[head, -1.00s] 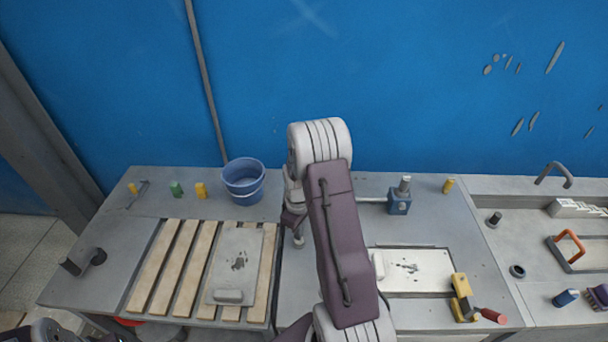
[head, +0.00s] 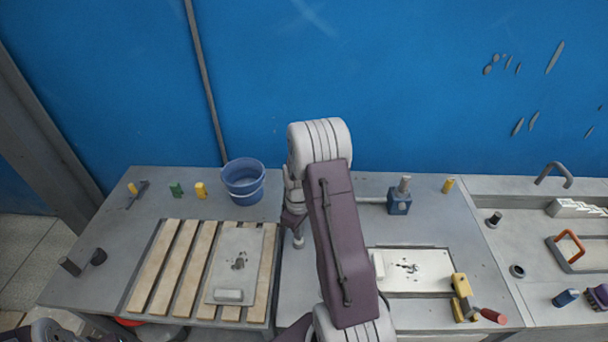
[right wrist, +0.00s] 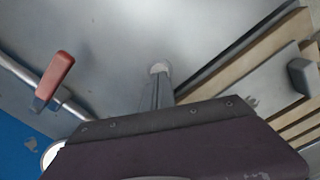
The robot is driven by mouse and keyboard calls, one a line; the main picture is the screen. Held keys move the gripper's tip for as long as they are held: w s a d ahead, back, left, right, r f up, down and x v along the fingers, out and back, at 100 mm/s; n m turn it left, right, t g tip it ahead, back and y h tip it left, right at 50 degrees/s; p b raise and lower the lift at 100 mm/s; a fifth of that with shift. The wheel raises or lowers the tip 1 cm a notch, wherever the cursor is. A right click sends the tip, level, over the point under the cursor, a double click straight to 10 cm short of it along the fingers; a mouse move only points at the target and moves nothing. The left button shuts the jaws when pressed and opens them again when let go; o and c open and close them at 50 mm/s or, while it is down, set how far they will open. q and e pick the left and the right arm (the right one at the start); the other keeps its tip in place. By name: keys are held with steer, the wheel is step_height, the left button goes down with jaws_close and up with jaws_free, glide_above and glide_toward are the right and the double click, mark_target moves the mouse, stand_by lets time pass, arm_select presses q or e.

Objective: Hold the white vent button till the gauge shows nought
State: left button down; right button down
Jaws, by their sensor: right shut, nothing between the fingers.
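My right gripper (head: 297,230) points down at the bench, just left of my own forearm in the head view. In the right wrist view its fingers (right wrist: 158,80) are shut together, with nothing between them. A small pale round button (right wrist: 158,67) is right at the fingertips and partly covered by them. They look to be on it, but I cannot tell how far it is pressed. A white rounded shape (right wrist: 50,153), perhaps the gauge, is mostly hidden behind my gripper body, and no reading shows. My left gripper is not in view.
A red-handled lever (right wrist: 54,80) sits on a pipe close by. A blue block (head: 399,203) stands at the pipe's right end. A blue bucket (head: 243,188) stands to the left, behind wooden slats (head: 172,262). A pale panel (head: 425,270) lies to the right.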

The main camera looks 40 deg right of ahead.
steer(key=shift+f, duration=0.15)
steer(key=shift+f+b, duration=0.75)
steer(key=shift+f, duration=0.15)
stand_by(0.8)
step_height(320, 180, up, 7)
steer(key=p, duration=0.6)
steer(key=shift+r+p, duration=0.15)
steer(key=shift+p, duration=0.15)
